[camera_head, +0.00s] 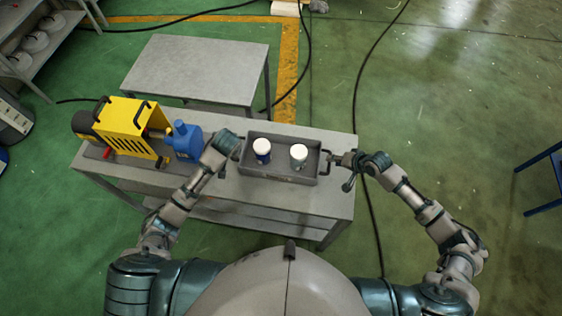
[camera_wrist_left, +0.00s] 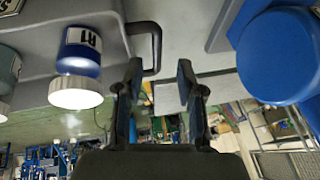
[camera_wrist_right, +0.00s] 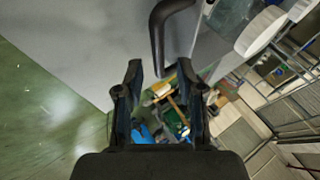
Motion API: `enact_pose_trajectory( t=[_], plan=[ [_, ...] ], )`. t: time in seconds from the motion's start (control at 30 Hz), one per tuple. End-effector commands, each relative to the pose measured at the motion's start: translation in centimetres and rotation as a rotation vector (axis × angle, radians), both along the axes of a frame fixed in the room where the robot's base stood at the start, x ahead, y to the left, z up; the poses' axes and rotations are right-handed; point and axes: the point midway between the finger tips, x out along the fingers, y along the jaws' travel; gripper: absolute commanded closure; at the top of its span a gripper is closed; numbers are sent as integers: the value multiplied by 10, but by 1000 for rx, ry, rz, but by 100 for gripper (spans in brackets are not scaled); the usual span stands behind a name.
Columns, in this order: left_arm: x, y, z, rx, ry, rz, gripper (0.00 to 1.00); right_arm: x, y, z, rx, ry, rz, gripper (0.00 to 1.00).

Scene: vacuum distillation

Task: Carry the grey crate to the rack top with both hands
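The grey crate (camera_head: 250,172) sits on the front bench with two white-capped bottles in it, one blue (camera_head: 262,149) and one grey-green (camera_head: 298,156). My left gripper (camera_head: 234,146) is at its left end; in the left wrist view the fingers (camera_wrist_left: 158,75) are open, with the crate's dark handle (camera_wrist_left: 155,50) just ahead of them. My right gripper (camera_head: 335,160) is at its right end; in the right wrist view its fingers (camera_wrist_right: 159,70) are open and the other handle (camera_wrist_right: 157,40) reaches down near their tips. Contact with either handle is unclear.
A bare grey table (camera_head: 195,70) stands behind the bench (camera_head: 340,200). A yellow machine (camera_head: 130,122) and a blue container (camera_head: 184,140) stand left of the crate, near my left gripper. A grey shelf (camera_head: 45,60) is at far left. Black cables cross the green floor.

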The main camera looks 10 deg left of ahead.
Motion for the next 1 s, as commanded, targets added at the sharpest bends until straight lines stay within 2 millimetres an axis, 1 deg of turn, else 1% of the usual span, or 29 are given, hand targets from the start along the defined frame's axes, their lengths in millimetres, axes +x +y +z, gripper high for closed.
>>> enact_pose_trajectory(
  t=[0.03,0.2,0.3,0.4,0.57,1.0],
  plan=[
    [0,0,0,0,0,0,62,-6,-8,9,-4,-1,0,62],
    [0,0,0,0,0,0,62,-20,-25,37,-4,0,1,62],
    [0,0,0,0,0,0,62,-26,-32,48,-2,1,0,62],
    [1,0,-1,0,1,0,62,-30,-36,54,-1,3,0,62],
    [1,0,-1,0,1,0,62,-32,-38,58,-1,3,0,62],
    [0,0,0,0,0,0,62,-31,-38,58,0,2,0,62]
  ],
)
